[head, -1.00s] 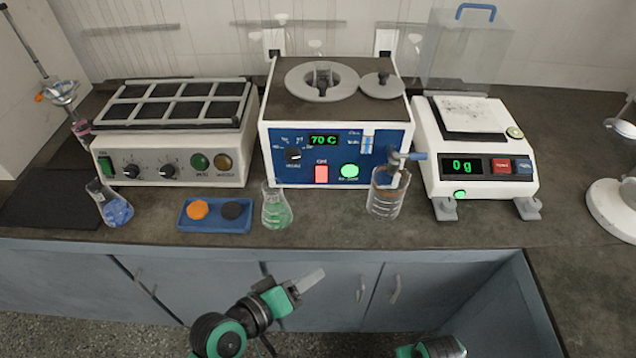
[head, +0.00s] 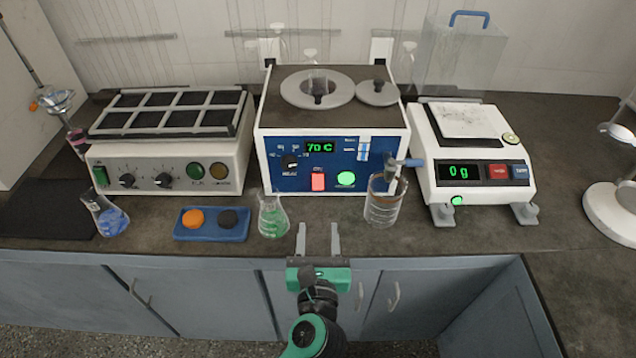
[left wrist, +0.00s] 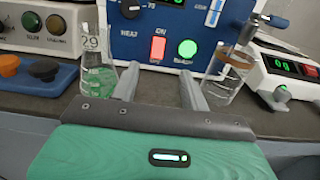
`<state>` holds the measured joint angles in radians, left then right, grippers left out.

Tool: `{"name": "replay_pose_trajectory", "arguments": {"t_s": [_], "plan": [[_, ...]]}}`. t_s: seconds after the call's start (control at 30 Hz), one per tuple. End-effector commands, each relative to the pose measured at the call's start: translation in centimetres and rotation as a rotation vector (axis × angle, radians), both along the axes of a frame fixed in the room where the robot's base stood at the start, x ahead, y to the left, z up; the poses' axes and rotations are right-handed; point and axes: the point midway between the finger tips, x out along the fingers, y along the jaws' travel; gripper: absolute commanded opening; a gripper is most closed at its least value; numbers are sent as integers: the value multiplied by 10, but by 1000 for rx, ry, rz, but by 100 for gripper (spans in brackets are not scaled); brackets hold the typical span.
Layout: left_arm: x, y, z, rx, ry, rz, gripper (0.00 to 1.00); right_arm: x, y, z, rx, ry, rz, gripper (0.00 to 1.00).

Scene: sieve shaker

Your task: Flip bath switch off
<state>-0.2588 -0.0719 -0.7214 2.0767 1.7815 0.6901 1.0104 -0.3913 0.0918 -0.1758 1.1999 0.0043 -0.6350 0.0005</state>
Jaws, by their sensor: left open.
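The water bath (head: 335,130) stands at the middle of the bench, with a blue front panel and a display reading 70 C. Its red lit rocker switch (head: 318,182) sits low on the panel, left of a round green lamp (head: 346,179). In the left wrist view the switch (left wrist: 158,49) shows ahead between the fingers. My left gripper (head: 318,232) is open and empty in front of the bench edge, below the switch and apart from it. It also shows in the left wrist view (left wrist: 158,88). My right gripper is not in view.
A flask with green liquid (head: 272,216) stands left of the fingers, and a glass beaker (head: 382,205) under the bath's tap stands right. A blue tray with stoppers (head: 212,228) is further left. A balance (head: 475,160) stands right. The bench between flask and beaker is clear.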

Motion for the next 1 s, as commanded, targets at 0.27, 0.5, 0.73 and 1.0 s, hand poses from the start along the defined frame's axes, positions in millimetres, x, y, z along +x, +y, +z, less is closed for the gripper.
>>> {"name": "replay_pose_trajectory", "arguments": {"t_s": [0.27, 0.5, 0.73, 1.0], "plan": [[33, 0, 2, -3, 2, 3, 45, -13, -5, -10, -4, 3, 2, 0], [78, 0, 2, 0, 1, 2, 45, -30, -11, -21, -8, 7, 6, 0], [116, 0, 1, 0, 2, 2, 45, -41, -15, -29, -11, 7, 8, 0], [136, 0, 0, -1, 3, 1, 45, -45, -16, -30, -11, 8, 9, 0]]}}
